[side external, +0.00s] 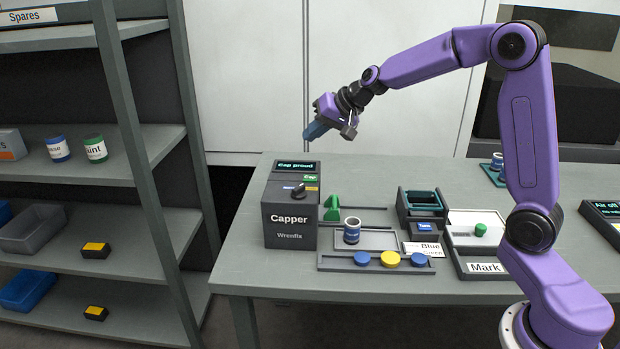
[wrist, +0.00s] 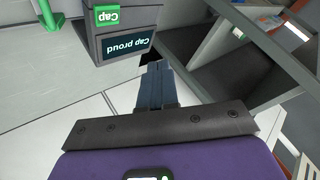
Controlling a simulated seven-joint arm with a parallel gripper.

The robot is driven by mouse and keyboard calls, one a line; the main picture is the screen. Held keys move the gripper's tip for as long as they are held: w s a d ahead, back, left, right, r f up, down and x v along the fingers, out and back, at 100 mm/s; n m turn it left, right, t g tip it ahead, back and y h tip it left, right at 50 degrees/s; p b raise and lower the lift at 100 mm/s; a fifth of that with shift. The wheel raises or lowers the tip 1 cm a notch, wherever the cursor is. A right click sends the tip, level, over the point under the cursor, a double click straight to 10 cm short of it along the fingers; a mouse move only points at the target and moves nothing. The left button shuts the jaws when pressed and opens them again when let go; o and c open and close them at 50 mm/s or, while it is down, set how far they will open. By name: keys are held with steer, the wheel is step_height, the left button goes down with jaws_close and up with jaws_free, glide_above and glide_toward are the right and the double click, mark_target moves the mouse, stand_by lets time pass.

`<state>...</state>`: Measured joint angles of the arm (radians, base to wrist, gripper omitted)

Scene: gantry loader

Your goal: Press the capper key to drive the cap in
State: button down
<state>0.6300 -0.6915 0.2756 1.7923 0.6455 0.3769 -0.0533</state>
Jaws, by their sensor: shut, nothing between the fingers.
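The capper (side external: 290,222) is a dark grey box at the left end of the table. Its display (side external: 295,165) reads "Cap proud", and the display also shows upside down in the wrist view (wrist: 125,44). The green capper key (side external: 311,178), marked "Cap", sits just below the display; the wrist view shows it too (wrist: 107,17). A dark knob (side external: 298,190) is beside it. My gripper (side external: 308,134) is shut and empty, in the air above the capper and apart from it. In the wrist view its blue fingers (wrist: 157,72) lie together, beside the display.
A blue-labelled pot (side external: 351,231) stands right of the capper, behind a rail holding blue and yellow caps (side external: 390,259). A green part (side external: 332,207) stands behind it. Further right are a dark bin (side external: 405,212) and a "Mark" station (side external: 485,267). Shelves (side external: 160,150) stand left.

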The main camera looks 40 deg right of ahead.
mark_target(314, 178)
steer(key=shift+w+d, duration=0.25)
steer(key=shift+d, duration=0.05)
steer(key=shift+f, duration=4.35)
steer(key=shift+f, duration=0.15)
steer(key=shift+f, duration=0.3)
steer(key=shift+f, duration=0.4)
steer(key=shift+r, duration=0.8)
